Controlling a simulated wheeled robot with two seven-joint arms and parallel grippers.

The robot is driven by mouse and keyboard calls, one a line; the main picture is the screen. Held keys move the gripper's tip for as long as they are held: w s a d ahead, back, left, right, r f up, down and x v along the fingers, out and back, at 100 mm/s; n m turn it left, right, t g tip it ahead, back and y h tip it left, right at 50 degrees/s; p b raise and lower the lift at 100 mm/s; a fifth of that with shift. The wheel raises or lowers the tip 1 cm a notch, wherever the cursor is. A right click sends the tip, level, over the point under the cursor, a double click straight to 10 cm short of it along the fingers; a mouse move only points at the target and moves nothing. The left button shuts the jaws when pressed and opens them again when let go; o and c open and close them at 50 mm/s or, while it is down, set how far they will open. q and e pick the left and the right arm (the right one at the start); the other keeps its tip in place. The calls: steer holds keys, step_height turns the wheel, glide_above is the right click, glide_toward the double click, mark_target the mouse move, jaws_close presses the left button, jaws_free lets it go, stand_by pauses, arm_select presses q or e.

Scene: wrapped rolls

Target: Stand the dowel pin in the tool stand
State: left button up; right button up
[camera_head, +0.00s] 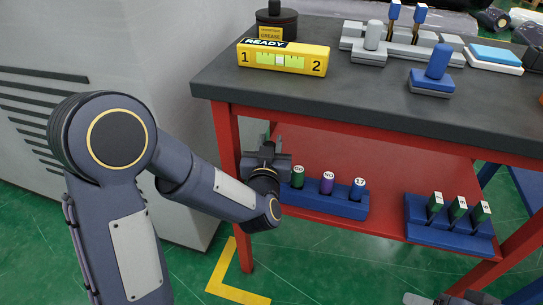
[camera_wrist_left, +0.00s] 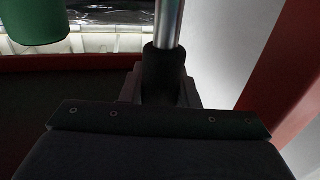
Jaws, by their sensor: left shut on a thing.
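My left gripper (camera_head: 266,158) is at the red bench's left leg, beside the left end of a blue stand on the lower shelf. In the left wrist view it is shut on a bright metal rod (camera_wrist_left: 168,25) with a black lower part (camera_wrist_left: 163,72), seemingly the dowel pin. The rod points up in that picture. The blue stand (camera_head: 342,208), seemingly the tool stand, holds green, purple and blue cylinders marked GO, NO and 17. The arm and gripper cover its left end. Parts at the bottom edge look like my right gripper (camera_head: 455,299); its jaws are unclear.
A second blue stand (camera_head: 448,241) with green-and-black pieces is further right on the red shelf (camera_head: 389,190). The dark bench top (camera_head: 330,90) overhangs, bearing a yellow READY block (camera_head: 283,58) and grey fixtures (camera_head: 398,46). A grey cabinet (camera_head: 165,75) stands left.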

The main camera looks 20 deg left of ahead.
arm_select(q)
steer(key=shift+w+f, duration=0.1)
steer(key=shift+f+b, duration=1.1)
steer(key=shift+f, duration=0.35)
steer(key=shift+f+b, duration=1.15)
steer(key=shift+f, duration=0.05)
steer(key=o, duration=1.1)
steer(key=s+d+p, duration=0.1)
steer(key=s, duration=0.6)
steer(key=shift+s+d+p, duration=0.15)
steer(key=shift+s+p, duration=0.15)
steer(key=shift+s, duration=0.1)
